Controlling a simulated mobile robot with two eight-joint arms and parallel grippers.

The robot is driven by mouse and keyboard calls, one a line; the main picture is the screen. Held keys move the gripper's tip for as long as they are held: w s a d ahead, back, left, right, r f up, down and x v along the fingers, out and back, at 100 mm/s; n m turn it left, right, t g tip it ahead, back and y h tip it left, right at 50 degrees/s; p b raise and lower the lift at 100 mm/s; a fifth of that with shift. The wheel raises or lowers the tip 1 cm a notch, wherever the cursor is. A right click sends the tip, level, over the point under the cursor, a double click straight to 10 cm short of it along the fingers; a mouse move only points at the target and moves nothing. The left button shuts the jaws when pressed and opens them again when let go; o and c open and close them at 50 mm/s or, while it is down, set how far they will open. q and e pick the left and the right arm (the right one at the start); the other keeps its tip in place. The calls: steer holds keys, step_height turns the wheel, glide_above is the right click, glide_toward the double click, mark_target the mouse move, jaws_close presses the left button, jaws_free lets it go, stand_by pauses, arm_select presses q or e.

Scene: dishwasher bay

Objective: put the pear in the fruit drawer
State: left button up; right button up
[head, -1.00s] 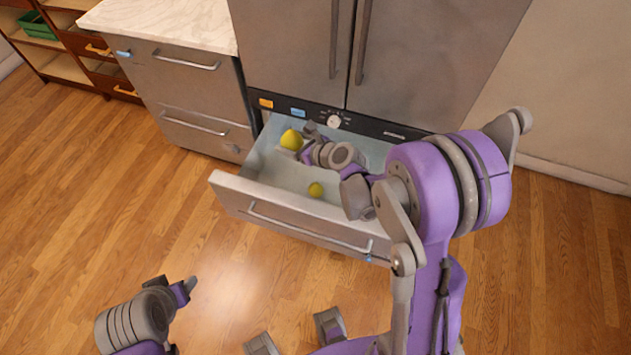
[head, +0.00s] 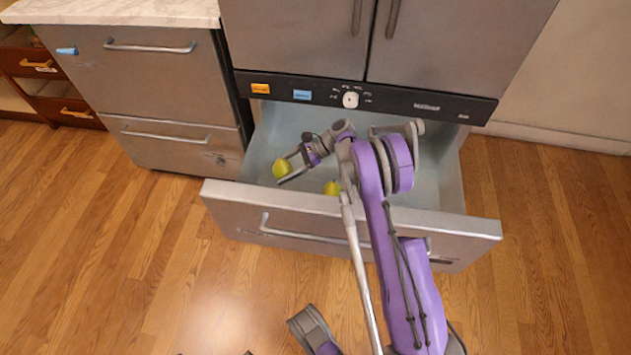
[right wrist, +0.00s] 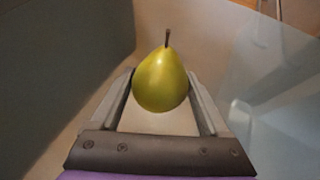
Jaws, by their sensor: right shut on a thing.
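The pear (head: 282,169) is yellow-green. My right gripper (head: 289,171) is shut on it, over the left part of the open fruit drawer (head: 245,200) in the head view. In the right wrist view the pear (right wrist: 161,82) sits between the two fingers (right wrist: 162,102) with its stem up. I cannot tell whether the pear touches the drawer's floor. A second yellow fruit (head: 331,188) lies in the drawer to the right of the pear, partly beside my arm.
The drawer is pulled out below the steel fridge doors (head: 300,35), its front handle (head: 300,234) facing me. A control strip (head: 400,99) runs above it. A steel cabinet (head: 150,85) stands at the left. Bare wooden floor lies in front.

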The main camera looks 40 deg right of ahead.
step_height(320, 180, down, 8)
steer(key=shift+f+b, duration=0.2)
steer(key=shift+b, duration=0.85)
steer(key=o, duration=1.4)
steer(key=p+v, duration=0.2)
steer(key=v, duration=1)
steer(key=shift+p, duration=0.3)
